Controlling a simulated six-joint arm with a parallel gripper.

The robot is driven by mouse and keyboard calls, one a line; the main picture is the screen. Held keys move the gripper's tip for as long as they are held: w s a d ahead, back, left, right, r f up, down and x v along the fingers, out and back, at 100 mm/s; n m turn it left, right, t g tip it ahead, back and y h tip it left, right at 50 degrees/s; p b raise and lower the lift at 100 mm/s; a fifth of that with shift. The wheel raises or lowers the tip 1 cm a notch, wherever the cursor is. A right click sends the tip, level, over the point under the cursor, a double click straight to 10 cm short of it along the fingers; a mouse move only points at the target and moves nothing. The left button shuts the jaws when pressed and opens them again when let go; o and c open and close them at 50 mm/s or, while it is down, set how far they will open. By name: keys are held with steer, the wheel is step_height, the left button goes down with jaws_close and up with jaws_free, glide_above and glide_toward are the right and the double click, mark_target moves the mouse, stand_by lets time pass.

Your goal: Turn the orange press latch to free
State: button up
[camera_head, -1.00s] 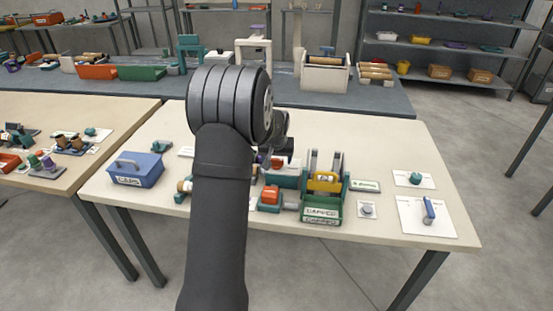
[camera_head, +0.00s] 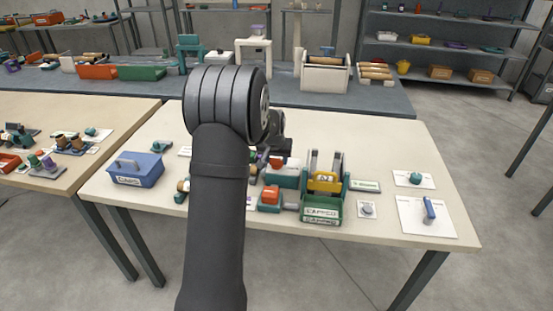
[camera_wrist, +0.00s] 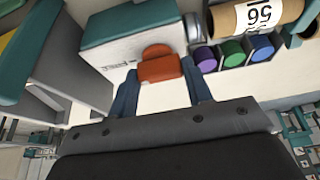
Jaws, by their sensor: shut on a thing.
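The orange press latch (camera_wrist: 160,67) is at the centre of the wrist view, a flat orange tab with a rounded part behind it, against a white and teal block (camera_wrist: 128,35). My gripper (camera_wrist: 160,80) has its two blue fingers on either side of the tab and is shut on it. The fingertips' contact is partly hard to make out. In the head view an orange-red piece (camera_head: 278,163) shows just below my dark wrist, over the teal and white block (camera_head: 282,178). My arm hides much of the area left of it.
A grey block (camera_wrist: 70,60) is at left. In the head view a green bin (camera_head: 321,211) and another orange piece (camera_head: 271,195) sit nearby.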

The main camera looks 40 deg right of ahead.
steer(key=o, duration=1)
steer(key=v, duration=1.7)
steer(key=shift+s+a+r, duration=0.1)
steer(key=shift+s+r, duration=0.05)
steer(key=x, duration=1.7)
